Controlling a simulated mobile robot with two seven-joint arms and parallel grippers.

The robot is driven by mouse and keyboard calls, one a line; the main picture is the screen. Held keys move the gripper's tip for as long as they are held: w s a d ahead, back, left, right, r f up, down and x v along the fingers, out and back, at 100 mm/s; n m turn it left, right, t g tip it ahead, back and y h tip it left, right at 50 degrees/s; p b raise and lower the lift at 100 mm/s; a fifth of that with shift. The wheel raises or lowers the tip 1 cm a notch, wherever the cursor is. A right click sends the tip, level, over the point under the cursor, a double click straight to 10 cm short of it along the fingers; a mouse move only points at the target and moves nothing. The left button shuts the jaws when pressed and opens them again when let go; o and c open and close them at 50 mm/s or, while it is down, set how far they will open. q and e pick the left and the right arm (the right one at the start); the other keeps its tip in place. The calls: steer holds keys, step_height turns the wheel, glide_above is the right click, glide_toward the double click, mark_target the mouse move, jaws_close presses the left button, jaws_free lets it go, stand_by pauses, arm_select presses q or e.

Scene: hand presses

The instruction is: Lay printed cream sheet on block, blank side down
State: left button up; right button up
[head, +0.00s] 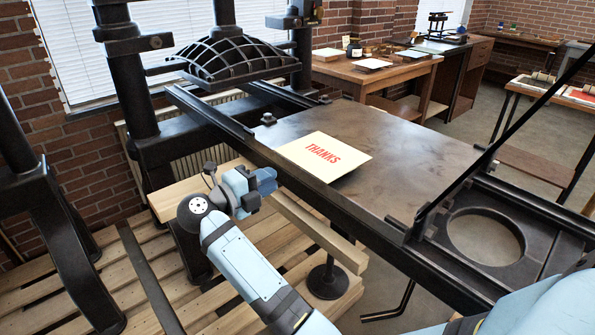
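The printed cream sheet (325,155) lies flat on the dark metal press bed (405,155), near its front-left edge. Red letters reading THANKS face up, so its blank side is down. I cannot make out a separate block beneath it.
A black ribbed press head (228,58) stands at the back left over the rails. A black frame with a round opening (485,238) is at the right end of the bed. A wooden table (375,72) with papers and a bottle stands behind. The bed right of the sheet is bare.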

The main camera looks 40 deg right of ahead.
mark_target(299, 164)
steer(key=d, duration=0.8)
steer(key=shift+w+r, duration=0.1)
steer(key=shift+w, duration=0.25)
steer(key=shift+d, duration=0.65)
arm_select(q)
steer(key=shift+w+r, duration=0.1)
steer(key=shift+w, duration=0.15)
arm_select(e)
jaws_close()
step_height(299, 164, up, 3)
steer(key=p, duration=0.3)
steer(key=shift+r, duration=0.1)
arm_select(q)
step_height(299, 164, up, 3)
steer(key=shift+r, duration=0.2)
arm_select(e)
steer(key=shift+f, duration=0.2)
arm_select(q)
steer(key=shift+r+p, duration=1.25)
steer(key=shift+p, duration=0.15)
arm_select(e)
steer(key=a+r, duration=0.3)
steer(key=a, duration=0.4)
steer(key=shift+s, duration=0.2)
